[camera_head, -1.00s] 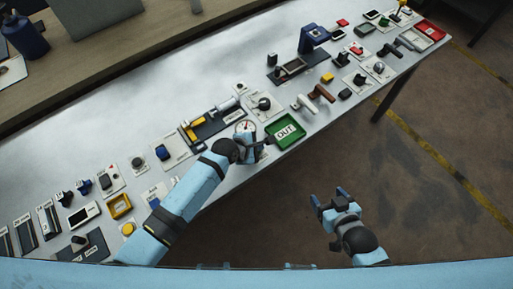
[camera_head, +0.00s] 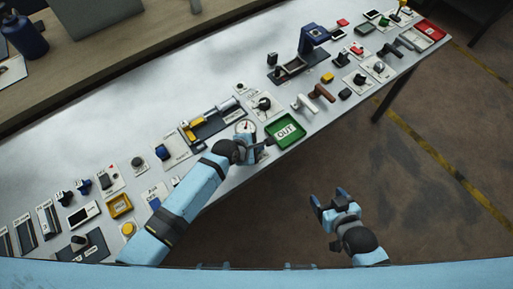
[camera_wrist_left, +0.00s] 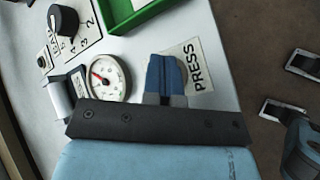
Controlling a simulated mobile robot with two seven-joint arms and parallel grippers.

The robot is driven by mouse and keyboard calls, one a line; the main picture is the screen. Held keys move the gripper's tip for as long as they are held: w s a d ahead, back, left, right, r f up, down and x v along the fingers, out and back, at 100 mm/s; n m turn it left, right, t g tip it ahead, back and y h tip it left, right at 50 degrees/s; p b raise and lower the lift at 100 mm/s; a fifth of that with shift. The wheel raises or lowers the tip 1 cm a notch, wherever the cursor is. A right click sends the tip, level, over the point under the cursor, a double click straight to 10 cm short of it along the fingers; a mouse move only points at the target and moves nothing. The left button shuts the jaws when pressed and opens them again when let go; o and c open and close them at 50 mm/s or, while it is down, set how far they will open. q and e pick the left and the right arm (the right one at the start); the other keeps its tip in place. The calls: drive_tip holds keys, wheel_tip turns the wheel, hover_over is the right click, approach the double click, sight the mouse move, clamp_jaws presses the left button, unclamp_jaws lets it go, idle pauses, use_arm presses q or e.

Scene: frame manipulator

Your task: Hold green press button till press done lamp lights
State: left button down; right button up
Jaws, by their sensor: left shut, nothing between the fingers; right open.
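The white plate lettered PRESS (camera_wrist_left: 203,80) lies on the bench in the left wrist view. My left gripper (camera_wrist_left: 166,76) is shut and empty, with its blue fingers directly over the plate beside the lettering. The green press button does not show; the fingers cover that part of the plate. I cannot tell whether the fingertips touch it. In the head view my left gripper (camera_head: 264,142) is at the bench's front edge, just left of the green OUT tray. I cannot make out the press done lamp. My right gripper (camera_head: 328,199) is open and empty over the floor.
A round gauge (camera_wrist_left: 107,77) stands beside the left fingers. The green OUT tray (camera_head: 299,126) is close to their right. A black rotary knob (camera_wrist_left: 64,20) is further along. Several switches and fixtures fill the bench. The floor at right is clear.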

idle(0.8)
use_arm(q)
drive_tip(key=shift+r+p, duration=0.8)
drive_tip(key=shift+p, duration=0.3)
wheel_tip(320, 180, up, 3)
drive_tip(key=p, duration=0.3)
drive_tip(key=shift+r, duration=1.05)
drive_tip(key=shift+a, duration=0.1)
